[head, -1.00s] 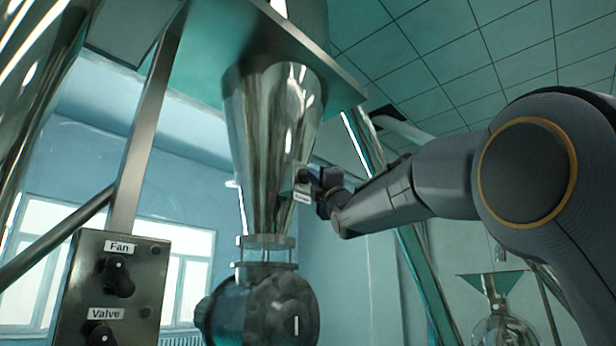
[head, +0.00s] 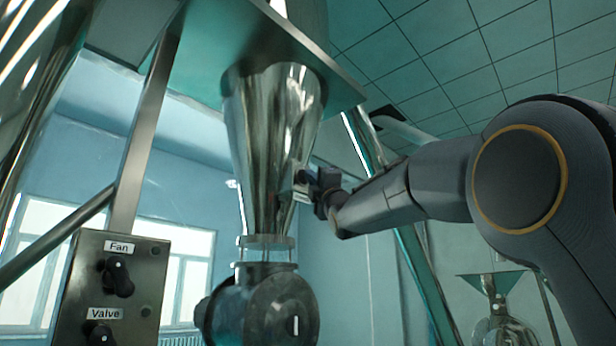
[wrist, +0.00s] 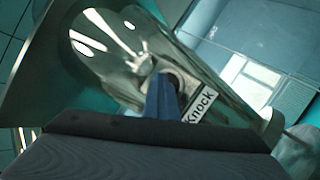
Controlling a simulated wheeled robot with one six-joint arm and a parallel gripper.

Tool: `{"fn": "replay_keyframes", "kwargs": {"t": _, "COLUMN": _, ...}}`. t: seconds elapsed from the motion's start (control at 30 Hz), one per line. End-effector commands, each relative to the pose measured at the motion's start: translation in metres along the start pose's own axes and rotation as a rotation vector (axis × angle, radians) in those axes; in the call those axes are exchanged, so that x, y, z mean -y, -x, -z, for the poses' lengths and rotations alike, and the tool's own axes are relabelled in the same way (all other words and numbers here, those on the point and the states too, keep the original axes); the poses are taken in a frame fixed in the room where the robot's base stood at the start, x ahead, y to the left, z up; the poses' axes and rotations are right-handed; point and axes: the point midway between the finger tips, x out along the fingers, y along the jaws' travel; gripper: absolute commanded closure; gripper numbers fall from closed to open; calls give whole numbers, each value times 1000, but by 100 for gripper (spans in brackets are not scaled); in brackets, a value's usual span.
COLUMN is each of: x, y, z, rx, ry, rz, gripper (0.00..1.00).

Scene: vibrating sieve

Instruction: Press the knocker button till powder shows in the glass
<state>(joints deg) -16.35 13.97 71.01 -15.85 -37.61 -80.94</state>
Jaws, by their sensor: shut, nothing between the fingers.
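The shiny steel cone (head: 268,130) hangs in the middle of the head view. The knocker box (head: 299,190) sits on its right side. In the wrist view the "Knock" label (wrist: 200,105) shows beside a round button mount (wrist: 172,76). My gripper (wrist: 161,97) is shut and empty, its blue fingertips over the button. They hide most of it, so I cannot tell whether it is pushed in. In the head view my gripper (head: 308,181) is right at the box. The sight glass (head: 266,254) under the cone looks clear and pale, with no powder visible.
A control panel (head: 135,280) with "Fan" and "Valve" knobs stands at lower left. A rounded metal valve housing (head: 262,308) is below the glass. Steel struts (head: 150,130) and a plate (head: 345,85) surround the cone.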

Motion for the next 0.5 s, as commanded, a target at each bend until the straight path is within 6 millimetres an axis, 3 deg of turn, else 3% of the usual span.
{"fn": "replay_keyframes", "kwargs": {"t": 0.5, "x": -10, "y": 18, "z": -11, "rx": 0, "ry": 2, "rz": 1, "gripper": 100}}
